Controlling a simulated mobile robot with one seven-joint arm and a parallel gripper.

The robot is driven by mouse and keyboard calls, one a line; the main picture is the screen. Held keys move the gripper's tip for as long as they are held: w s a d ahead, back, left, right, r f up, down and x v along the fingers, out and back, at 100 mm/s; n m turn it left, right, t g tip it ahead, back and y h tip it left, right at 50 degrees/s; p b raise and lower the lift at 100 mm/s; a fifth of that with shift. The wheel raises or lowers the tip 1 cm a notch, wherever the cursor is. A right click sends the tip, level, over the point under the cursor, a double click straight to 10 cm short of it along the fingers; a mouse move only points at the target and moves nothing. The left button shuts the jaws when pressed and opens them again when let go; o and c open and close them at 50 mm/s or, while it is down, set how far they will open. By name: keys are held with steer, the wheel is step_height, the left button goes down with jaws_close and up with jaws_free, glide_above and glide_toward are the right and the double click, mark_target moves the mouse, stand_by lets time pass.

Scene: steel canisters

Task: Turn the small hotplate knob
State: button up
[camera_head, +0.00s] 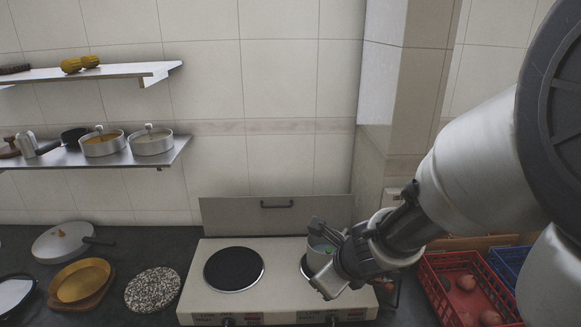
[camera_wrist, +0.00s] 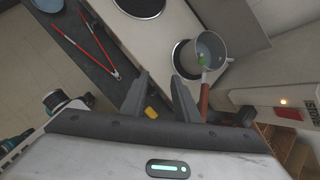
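The pale two-burner hotplate (camera_head: 276,268) stands on the dark counter. Two dark knobs sit low on its front face at the picture's lower edge: a left knob (camera_head: 228,322) and a right knob (camera_head: 332,320). Which of them is the small one I cannot tell. In the wrist view my gripper (camera_wrist: 159,76) is open, with nothing seen held between its fingers. The fingers overlap the front part of the hotplate (camera_wrist: 150,42) in that view. No knob shows clearly there.
A small pot (camera_wrist: 208,50) with a reddish handle stands on the right burner, near my gripper. Red tongs (camera_wrist: 92,47) lie on the counter by the hotplate's front. A red crate (camera_head: 440,300) is at right. A speckled round board (camera_head: 152,289) is at left.

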mark_target(333, 320)
steer(key=s+d+f+m+g+h+p, duration=0.25)
steer(key=d+f+m, duration=0.3)
steer(key=m, duration=0.35)
steer(key=b+x, duration=0.4)
steer(key=x, duration=0.1)
steer(key=a+b+x, duration=0.1)
steer(key=b+x, duration=0.3)
steer(key=x, duration=0.2)
steer(key=b+x, duration=0.5)
steer(key=x, duration=0.1)
steer(key=shift+w+a+f, duration=0.15)
steer(key=shift+f, duration=0.05)
jaws_close()
